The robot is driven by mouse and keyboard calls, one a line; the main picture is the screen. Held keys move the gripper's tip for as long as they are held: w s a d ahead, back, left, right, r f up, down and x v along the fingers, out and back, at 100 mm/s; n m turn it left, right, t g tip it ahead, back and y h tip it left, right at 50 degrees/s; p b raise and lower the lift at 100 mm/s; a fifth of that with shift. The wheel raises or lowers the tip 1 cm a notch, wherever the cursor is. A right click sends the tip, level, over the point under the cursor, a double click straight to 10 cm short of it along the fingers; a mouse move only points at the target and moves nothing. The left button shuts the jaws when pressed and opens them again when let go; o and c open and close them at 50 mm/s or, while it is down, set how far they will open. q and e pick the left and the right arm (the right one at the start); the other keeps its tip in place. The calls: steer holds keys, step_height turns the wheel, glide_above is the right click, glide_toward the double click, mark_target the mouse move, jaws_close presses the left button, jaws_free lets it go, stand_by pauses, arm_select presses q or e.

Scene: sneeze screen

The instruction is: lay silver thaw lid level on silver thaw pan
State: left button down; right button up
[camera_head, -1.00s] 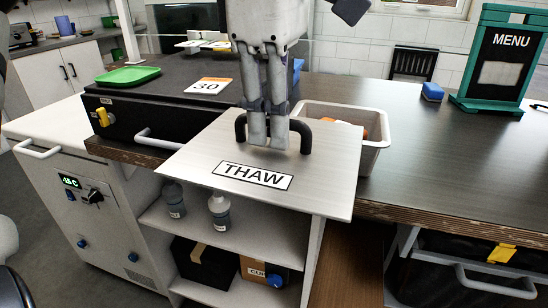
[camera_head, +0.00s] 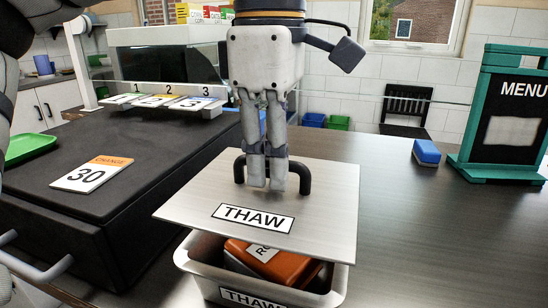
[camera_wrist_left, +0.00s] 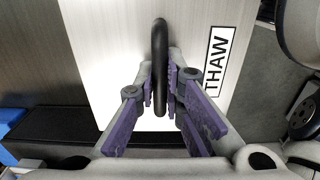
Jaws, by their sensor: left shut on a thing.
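The silver thaw lid (camera_head: 320,215) is a flat square plate with a THAW label and a black arched handle (camera_head: 304,178). My left gripper (camera_head: 266,185) is shut on that handle from above; the left wrist view shows the handle (camera_wrist_left: 160,60) between its purple-padded fingers (camera_wrist_left: 162,85). The silver thaw pan (camera_head: 338,290), also labelled THAW, stands on the dark counter below the lid. An orange-brown package (camera_head: 285,266) lies in it. The lid hangs above the pan, with a gap at the front, and hides the pan's back. My right gripper is not in view.
A black box (camera_head: 110,235) with a CHANGE 30 card (camera_head: 93,174) and a green tray (camera_head: 28,149) is at left. A blue block (camera_head: 426,152) and the MENU board (camera_head: 505,120) stand at right. The counter right of the pan is clear.

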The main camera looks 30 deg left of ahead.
mark_target(271, 208)
arm_select(q)
steer(key=shift+f, duration=1.9)
steer(key=shift+f, duration=1.4)
steer(key=c, duration=1.6)
jaws_free()
steer(key=shift+r, duration=0.1)
step_height(271, 208, up, 12)
steer(key=shift+f, duration=0.1)
